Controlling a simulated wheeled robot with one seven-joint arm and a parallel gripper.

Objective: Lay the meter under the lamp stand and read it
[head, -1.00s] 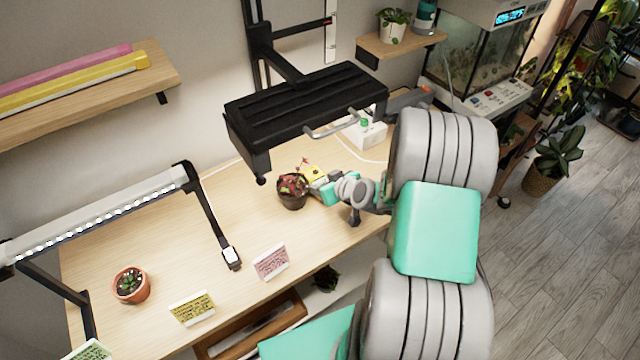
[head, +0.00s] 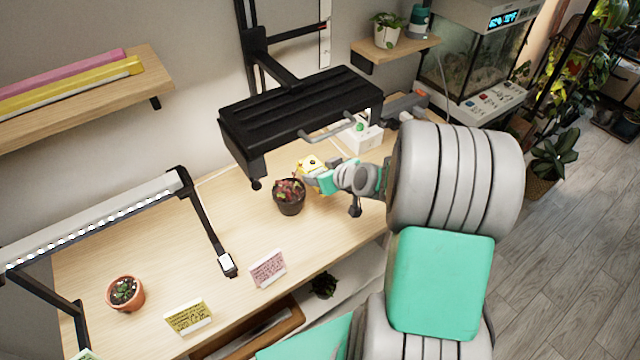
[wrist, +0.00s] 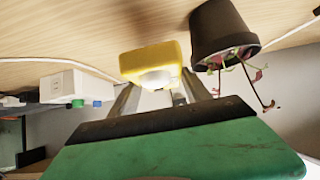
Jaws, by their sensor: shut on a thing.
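My gripper (head: 318,172) is shut on the yellow meter (head: 310,162), beside and behind the dark pot. In the wrist view the meter (wrist: 152,65) sits between the fingertips (wrist: 150,92), its white dome facing the camera. It is close to the wooden surface; I cannot tell whether it touches. The black lamp (head: 300,105) hangs on its stand (head: 255,50) above the table, with a grey handle at its front. The meter is near the lamp's front right edge. No reading can be made out.
The dark pot with a reddish plant (head: 289,197) stands right beside the meter. A white box (head: 361,136) with a green knob is behind my gripper. A strip lamp (head: 100,215), a terracotta pot (head: 126,294) and small cards are at left. The table's middle (head: 180,250) is clear.

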